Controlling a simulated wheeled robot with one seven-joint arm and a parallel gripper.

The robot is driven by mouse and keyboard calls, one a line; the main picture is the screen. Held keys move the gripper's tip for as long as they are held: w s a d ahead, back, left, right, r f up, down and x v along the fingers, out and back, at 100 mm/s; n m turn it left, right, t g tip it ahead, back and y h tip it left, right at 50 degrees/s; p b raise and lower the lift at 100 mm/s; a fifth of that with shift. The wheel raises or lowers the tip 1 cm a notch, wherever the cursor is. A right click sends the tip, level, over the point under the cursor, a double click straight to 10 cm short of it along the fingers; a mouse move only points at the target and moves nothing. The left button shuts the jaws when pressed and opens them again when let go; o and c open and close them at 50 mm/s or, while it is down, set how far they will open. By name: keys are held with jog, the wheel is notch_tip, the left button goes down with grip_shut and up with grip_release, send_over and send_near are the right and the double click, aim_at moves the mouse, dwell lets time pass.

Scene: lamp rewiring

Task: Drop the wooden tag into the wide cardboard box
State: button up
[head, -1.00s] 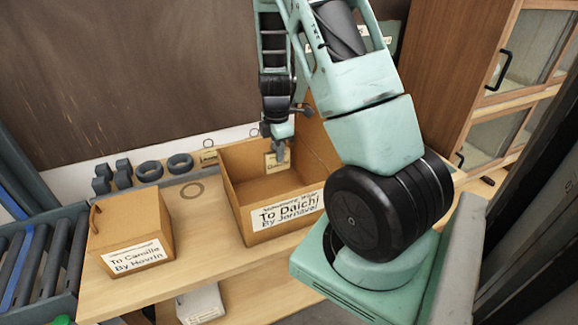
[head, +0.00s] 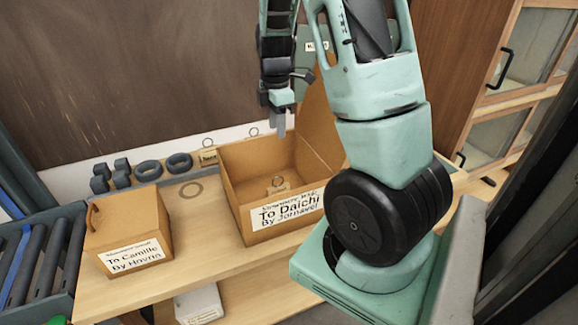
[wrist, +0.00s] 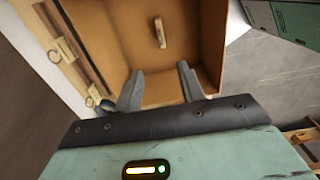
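The wide cardboard box (head: 255,158) stands open on the bench, with a white label reading "To Daichi" on its front. The wooden tag (head: 277,188), with a ring at its top, is inside the box. In the wrist view the tag (wrist: 160,33) lies apart from my fingers, against the brown inside of the box. My gripper (head: 278,130) hangs above the box's back part, clear of the tag. In the wrist view my gripper's two fingers (wrist: 160,80) are spread with nothing between them.
A smaller closed cardboard box (head: 128,232) labelled "To Camille" stands to the left. Dark rings (head: 148,170) and another small tag (head: 208,156) sit along the back of the bench. A roller rack (head: 38,265) is at far left. A glass-door cabinet (head: 500,90) is at right.

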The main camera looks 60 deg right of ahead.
notch_tip(320, 180, up, 9)
jog(key=b, duration=0.1)
dwell(0.6)
jog(key=a+f+m+b, duration=0.1)
jog(key=a+f, duration=0.1)
jog(key=a, duration=1)
jog(key=a+f+b, duration=0.2)
jog(key=a+f, duration=0.1)
jog(key=a, duration=0.9)
jog(key=s+a+f+m, duration=0.1)
jog(key=s+a+f, duration=0.1)
jog(key=s+a, duration=0.6)
jog(key=s+a+f+m+b, duration=0.1)
jog(key=s+a+f+m, duration=0.1)
jog(key=s+a, duration=0.6)
jog(key=shift+s+a+f+y, duration=0.3)
jog(key=shift+s+a+f, duration=0.1)
jog(key=shift+s+f, duration=0.25)
